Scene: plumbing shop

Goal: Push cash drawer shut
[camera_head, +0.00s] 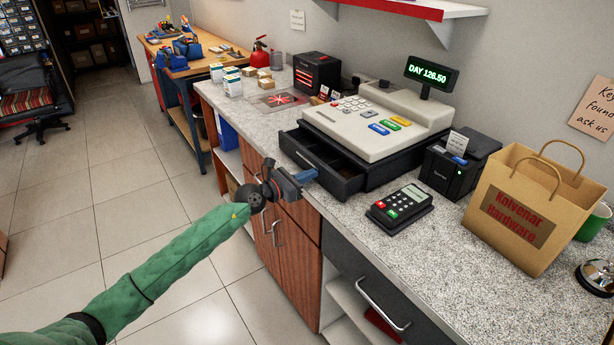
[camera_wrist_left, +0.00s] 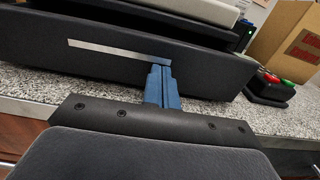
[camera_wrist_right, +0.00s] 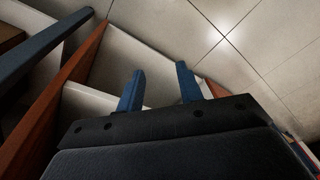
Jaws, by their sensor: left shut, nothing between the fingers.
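The black cash drawer (camera_head: 318,165) sticks out from under the cream cash register (camera_head: 376,118) on the counter, and its dark inside shows. In the left wrist view the drawer front (camera_wrist_left: 125,65) with its pale handle strip fills the upper part. My left gripper (camera_head: 308,176) is shut, with its blue fingers (camera_wrist_left: 162,85) together right at the drawer front, near the right end of the strip; whether they touch it I cannot tell for sure. My right gripper (camera_wrist_right: 160,85) shows only in its wrist view, open and empty, beside low shelving and above the floor.
A card terminal (camera_head: 400,206), a small black printer (camera_head: 461,165) and a paper bag (camera_head: 525,205) stand right of the drawer. A black box (camera_head: 317,72) and small cartons stand behind left. Wooden cabinet doors (camera_head: 287,245) lie below the counter edge.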

